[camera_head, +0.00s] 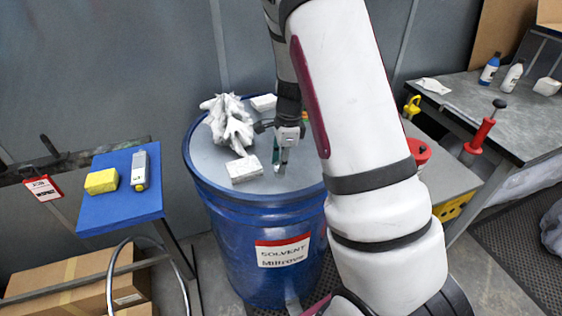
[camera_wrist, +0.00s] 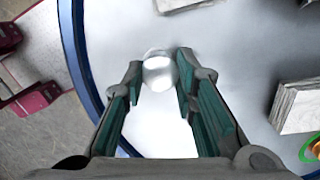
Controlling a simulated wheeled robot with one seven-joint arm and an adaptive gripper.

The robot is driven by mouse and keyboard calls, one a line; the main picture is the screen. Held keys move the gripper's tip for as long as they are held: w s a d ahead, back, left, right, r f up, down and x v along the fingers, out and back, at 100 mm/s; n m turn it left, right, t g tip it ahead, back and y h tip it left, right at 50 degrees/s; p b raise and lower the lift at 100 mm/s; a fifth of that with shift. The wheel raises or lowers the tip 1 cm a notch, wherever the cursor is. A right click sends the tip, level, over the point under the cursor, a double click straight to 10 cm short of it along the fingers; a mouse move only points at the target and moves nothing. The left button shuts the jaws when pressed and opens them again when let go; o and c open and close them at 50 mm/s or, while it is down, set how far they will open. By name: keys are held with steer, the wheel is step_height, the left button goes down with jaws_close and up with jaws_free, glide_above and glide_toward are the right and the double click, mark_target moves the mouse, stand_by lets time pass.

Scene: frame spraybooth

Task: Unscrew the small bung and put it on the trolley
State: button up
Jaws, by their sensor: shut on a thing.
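A blue solvent drum (camera_head: 225,225) with a grey lid stands at the centre. My gripper (camera_head: 283,160) points down over its lid. In the wrist view my gripper (camera_wrist: 160,75) is shut on a small round, shiny pale bung (camera_wrist: 159,72) between its fingertips. Whether the bung sits in the lid or is clear of it I cannot tell. A blue-topped stand (camera_head: 120,212) is at the left and a low grey-topped unit (camera_head: 452,183) is at the right, partly behind my arm. Which one is the trolley is not clear.
On the lid lie a crumpled white rag (camera_head: 229,124) and pale blocks, one (camera_head: 245,169) close to my gripper. A yellow sponge (camera_head: 101,181) and a grey tool (camera_head: 140,169) occupy part of the blue top. A grey bench (camera_head: 520,125) with bottles is at the right.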

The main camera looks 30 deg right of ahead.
steer(key=n, duration=0.3)
steer(key=shift+n+g, duration=0.3)
steer(key=shift+n, duration=0.5)
steer(key=n, duration=0.4)
steer(key=shift+w+g+b, duration=0.1)
steer(key=shift+g+b, duration=0.2)
steer(key=shift+b, duration=0.05)
steer(key=shift+a+n, duration=0.1)
steer(key=shift+n, duration=0.2)
steer(key=n, duration=0.4)
steer(key=shift+n, duration=0.3)
